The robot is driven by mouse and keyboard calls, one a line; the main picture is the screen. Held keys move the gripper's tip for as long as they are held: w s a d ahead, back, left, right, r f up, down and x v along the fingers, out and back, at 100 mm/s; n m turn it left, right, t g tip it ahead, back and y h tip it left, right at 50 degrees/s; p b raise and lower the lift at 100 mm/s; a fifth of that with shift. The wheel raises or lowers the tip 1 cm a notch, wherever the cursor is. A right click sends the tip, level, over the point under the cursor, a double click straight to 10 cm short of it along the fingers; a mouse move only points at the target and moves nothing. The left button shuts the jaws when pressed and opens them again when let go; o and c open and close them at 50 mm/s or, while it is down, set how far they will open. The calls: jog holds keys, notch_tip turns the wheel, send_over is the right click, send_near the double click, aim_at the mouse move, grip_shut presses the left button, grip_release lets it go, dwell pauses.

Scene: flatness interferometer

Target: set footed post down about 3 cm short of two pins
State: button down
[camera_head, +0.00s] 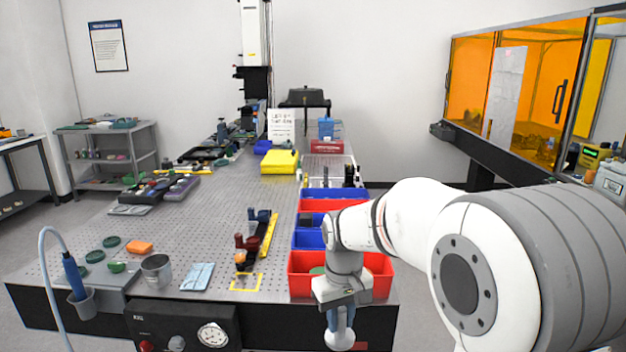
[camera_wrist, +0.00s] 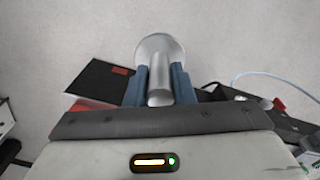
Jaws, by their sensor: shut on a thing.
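My gripper (camera_head: 340,312) is shut on the footed post (camera_head: 339,341), low at the right front of the bench. The post is pale metal with a round, wide foot, and the foot points downward. In the wrist view the post (camera_wrist: 159,92) lies between the blue fingers of my gripper (camera_wrist: 160,88), with the foot beyond the fingertips. The post hangs clear of the bench top, in front of its front edge, with grey floor behind it in the wrist view. I cannot make out the two pins for certain in either view.
A perforated bench (camera_head: 215,225) holds red and blue bins (camera_head: 300,283) just behind my gripper. Bare bench top shows at left centre.

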jog(key=w+d+f+m, duration=0.7)
jog(key=w+d, duration=0.2)
jog(key=w, duration=0.1)
jog(key=s+f+n, duration=0.1)
jog(key=s+f, duration=0.2)
jog(key=f, duration=0.5)
jog(key=s+f+n, duration=0.1)
jog(key=s+f, duration=0.2)
jog(key=f, duration=0.4)
jog(key=shift+s+f+n, duration=0.3)
jog(key=shift+s+f, duration=0.05)
